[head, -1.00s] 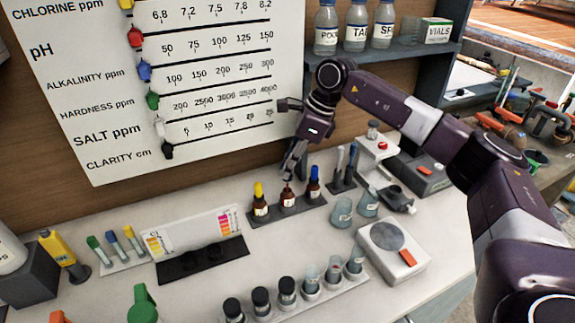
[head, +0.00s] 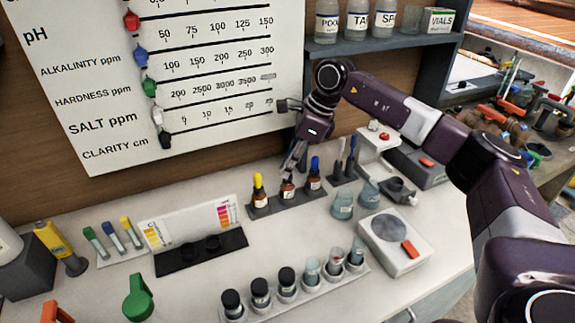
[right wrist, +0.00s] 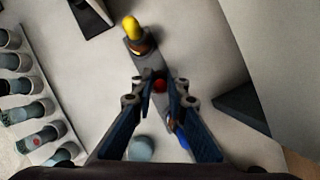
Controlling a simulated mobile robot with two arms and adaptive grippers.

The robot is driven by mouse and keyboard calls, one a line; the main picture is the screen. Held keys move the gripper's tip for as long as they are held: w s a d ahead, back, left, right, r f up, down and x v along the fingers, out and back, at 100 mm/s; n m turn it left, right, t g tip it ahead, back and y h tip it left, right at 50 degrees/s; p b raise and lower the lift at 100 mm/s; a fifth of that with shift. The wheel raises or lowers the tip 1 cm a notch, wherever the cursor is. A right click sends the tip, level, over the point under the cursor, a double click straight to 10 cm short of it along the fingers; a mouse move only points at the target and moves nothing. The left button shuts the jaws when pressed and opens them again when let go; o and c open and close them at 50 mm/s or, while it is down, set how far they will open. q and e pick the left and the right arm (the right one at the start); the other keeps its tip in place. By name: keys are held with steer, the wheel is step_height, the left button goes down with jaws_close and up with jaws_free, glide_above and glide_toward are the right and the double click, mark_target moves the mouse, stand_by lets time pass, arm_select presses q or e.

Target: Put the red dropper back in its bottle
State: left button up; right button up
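The red dropper (right wrist: 159,86) shows as a red bulb between the fingertips of my right gripper (right wrist: 161,88) in the right wrist view. The fingers are drawn in close on both sides of it. In the head view my right gripper (head: 291,172) points down at the middle brown bottle (head: 287,189) in a dark rack. The fingers hide most of the dropper there, and I cannot tell how deep it sits in the bottle. My left gripper is not in view.
A yellow-topped bottle (head: 258,194) and a blue-topped bottle (head: 314,175) stand close on either side in the rack (head: 290,202). Glass beakers (head: 343,206) and a scale (head: 394,243) are to the right. Capped vials (head: 261,292) stand in front.

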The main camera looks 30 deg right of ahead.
steer(key=shift+f+b, duration=0.4)
steer(key=shift+f, duration=0.2)
stand_by(0.5)
steer(key=o, duration=0.7)
steer(key=shift+r, duration=0.1)
steer(key=shift+r+p, duration=2.4)
steer(key=shift+r, duration=1)
